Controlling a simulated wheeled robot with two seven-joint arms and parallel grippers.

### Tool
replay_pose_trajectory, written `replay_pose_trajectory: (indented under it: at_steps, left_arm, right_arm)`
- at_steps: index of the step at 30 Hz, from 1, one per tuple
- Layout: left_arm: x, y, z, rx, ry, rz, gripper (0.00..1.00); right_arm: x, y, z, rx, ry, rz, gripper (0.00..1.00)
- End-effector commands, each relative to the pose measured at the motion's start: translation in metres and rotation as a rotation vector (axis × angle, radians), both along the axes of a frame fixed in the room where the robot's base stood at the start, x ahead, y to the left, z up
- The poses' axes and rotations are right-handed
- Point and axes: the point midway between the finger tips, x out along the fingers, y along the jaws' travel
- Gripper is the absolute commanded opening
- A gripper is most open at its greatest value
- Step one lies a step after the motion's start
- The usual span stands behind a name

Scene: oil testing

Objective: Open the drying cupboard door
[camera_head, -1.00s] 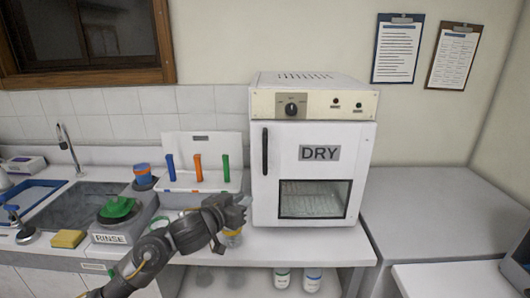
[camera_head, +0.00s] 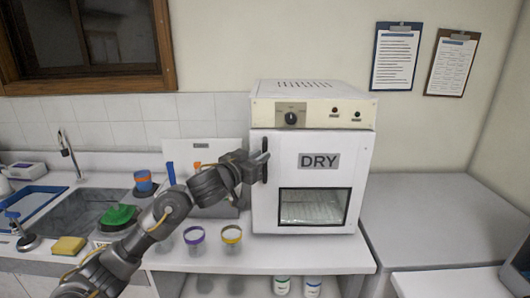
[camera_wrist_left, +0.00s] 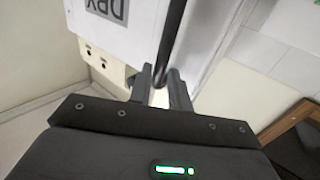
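The drying cupboard (camera_head: 365,180) is a white box labelled DRY, with a small window low in its door (camera_head: 269,215); the door looks closed. Its black upright handle (camera_head: 265,146) is at the door's left edge. My left gripper (camera_head: 262,167) is at the handle in the head view. In the left wrist view, the dark handle (camera_wrist_left: 172,40) runs down between the two close-set fingers of my left gripper (camera_wrist_left: 160,85), which appear shut on it. The left wrist view also shows the white door (camera_wrist_left: 135,30). My right gripper is not in view.
A purple-ringed jar (camera_head: 194,240) and a yellow-ringed jar (camera_head: 231,238) stand on the counter below my left arm. A sink (camera_head: 85,212), green lid (camera_head: 119,216) and yellow sponge (camera_head: 69,246) are at left. The grey counter (camera_head: 440,215) to the right is clear.

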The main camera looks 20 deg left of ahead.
Motion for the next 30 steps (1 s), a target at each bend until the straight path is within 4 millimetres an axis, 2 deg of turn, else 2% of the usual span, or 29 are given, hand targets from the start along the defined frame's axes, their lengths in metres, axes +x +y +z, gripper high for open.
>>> replay_pose_trajectory:
  at_steps: [3,7,17,18,22,30]
  left_arm:
    - [0.016,-0.006,0.002,-0.001,0.001,0.0,0.19]
    - [0.026,-0.009,0.001,0.0,0.0,0.0,0.19]
    - [0.031,-0.011,0.0,0.001,0.0,0.0,0.19]
    - [0.03,-0.011,0.0,0.001,0.0,0.0,0.18]
    - [0.03,-0.011,0.0,0.001,0.0,0.0,0.01]
    - [0.03,-0.011,0.0,0.001,0.0,0.0,0.0]
  right_arm:
    - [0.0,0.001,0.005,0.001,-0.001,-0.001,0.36]
    - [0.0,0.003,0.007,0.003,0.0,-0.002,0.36]
    - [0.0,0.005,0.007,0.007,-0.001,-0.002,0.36]
    - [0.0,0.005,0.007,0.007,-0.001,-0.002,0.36]
    - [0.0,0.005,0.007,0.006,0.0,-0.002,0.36]
    - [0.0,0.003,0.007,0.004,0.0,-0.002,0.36]
